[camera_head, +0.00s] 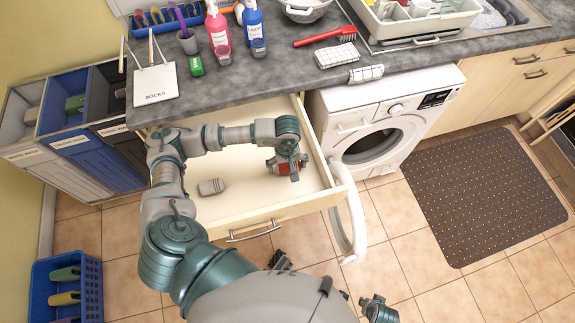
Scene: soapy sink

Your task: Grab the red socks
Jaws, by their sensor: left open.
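The red socks (282,169) lie as a small roll in the open drawer (240,205), near its right side. My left gripper (291,169) is open and over the red socks, partly covering them. I cannot tell whether its fingers touch them. A grey rolled pair of socks (211,186) lies in the drawer to the left. Part of my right gripper (378,309) shows low in the picture, over the floor and away from the drawer; its jaws are unclear.
The washing machine (388,118) stands right of the drawer, its round door (350,225) swung open beside the drawer. The worktop (275,75) above holds bottles, a red brush (325,37) and a "SOCKS" sign (155,86). Laundry bins (75,130) stand left.

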